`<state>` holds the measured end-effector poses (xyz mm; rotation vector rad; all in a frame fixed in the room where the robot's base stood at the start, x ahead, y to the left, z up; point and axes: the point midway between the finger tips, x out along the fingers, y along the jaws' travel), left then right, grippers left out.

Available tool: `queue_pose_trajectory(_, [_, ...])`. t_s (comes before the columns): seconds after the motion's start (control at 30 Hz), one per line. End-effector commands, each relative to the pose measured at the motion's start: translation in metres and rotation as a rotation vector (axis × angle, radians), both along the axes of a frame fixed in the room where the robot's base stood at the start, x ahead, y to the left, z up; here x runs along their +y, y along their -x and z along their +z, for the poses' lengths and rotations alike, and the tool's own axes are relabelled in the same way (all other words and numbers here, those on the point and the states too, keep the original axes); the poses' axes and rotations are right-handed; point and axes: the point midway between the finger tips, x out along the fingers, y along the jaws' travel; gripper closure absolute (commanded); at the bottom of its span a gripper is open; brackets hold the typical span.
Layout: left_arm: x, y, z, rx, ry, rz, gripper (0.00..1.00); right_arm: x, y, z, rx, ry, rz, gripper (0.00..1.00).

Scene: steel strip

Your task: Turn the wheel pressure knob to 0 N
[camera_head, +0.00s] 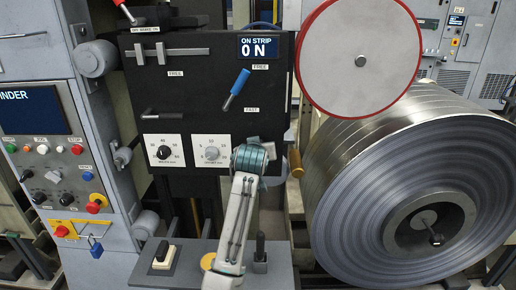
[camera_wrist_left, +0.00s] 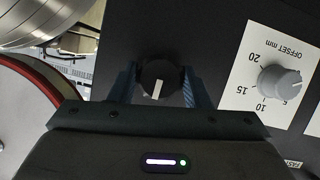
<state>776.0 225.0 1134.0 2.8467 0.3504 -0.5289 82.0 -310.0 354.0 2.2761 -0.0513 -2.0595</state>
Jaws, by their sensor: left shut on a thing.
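The black panel (camera_head: 190,90) carries a display (camera_head: 261,48) reading "ON STRIP 0 N". In the left wrist view, my left gripper (camera_wrist_left: 159,88) is shut on a black knob (camera_wrist_left: 157,75) with a white pointer line, one finger on each side. The wrist picture is upside down. In the head view, my left gripper (camera_head: 252,158) is at the panel's lower right, and the gripped knob is hidden behind it. Any scale around this knob is hidden. My right gripper is not in view.
A grey knob (camera_head: 212,153) on an "OFFSET mm" dial is close beside the gripper, with a black dial knob (camera_head: 163,152) farther left. A blue lever (camera_head: 236,88) stands above. A red-rimmed wheel (camera_head: 360,58) and large steel coil (camera_head: 400,190) are to the right.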

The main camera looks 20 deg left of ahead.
Motion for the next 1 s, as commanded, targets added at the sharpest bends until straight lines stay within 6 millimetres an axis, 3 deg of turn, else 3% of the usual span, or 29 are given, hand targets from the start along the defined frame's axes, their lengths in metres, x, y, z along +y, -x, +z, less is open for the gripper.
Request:
queue_pose_trajectory(0.57, [-0.0001,0.0003,-0.0031,-0.004,0.032,-0.001,0.79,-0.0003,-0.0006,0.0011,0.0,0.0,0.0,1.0])
queue_pose_trajectory(0.6, [-0.0001,0.0003,-0.0031,-0.004,0.031,0.0,0.51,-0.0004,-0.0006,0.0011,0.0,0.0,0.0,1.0])
queue_pose_trajectory(0.67, [-0.0001,0.0002,-0.0028,-0.004,0.032,-0.001,0.39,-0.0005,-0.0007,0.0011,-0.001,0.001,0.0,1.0])
queue_pose_trajectory(1.0, [-0.0005,0.0019,-0.0006,-0.008,0.03,0.0,0.35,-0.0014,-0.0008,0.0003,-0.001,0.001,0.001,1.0])
